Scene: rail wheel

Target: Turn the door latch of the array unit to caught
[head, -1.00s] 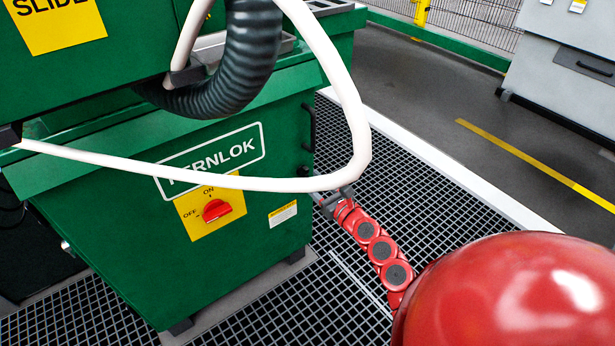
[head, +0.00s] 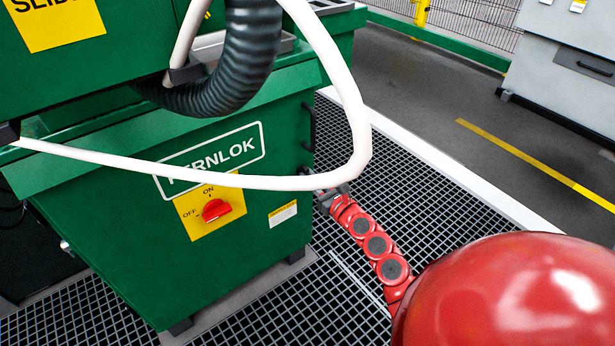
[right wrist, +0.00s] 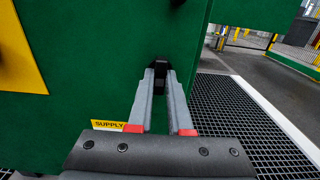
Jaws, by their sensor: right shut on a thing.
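My right gripper (head: 317,191) is at the right edge of the green KERNLOK cabinet (head: 240,260), just under the white hose's bend. In the right wrist view my right gripper (right wrist: 160,72) has its two grey fingers closed on a small black piece (right wrist: 159,85) on the green face, which looks like a latch. In the head view a small black knob (head: 306,171) shows just above the fingers, below a black vertical handle (head: 309,125). The fingers hide part of the gripped piece, and its turn position cannot be told. My left gripper is not in view.
A white hose (head: 150,163) loops across the cabinet front, close above my right gripper. A red OFF/ON knob (head: 216,209) sits on a yellow plate. Dark grating (head: 440,190) covers the floor to the right, and a grey cabinet (head: 560,75) stands farther off.

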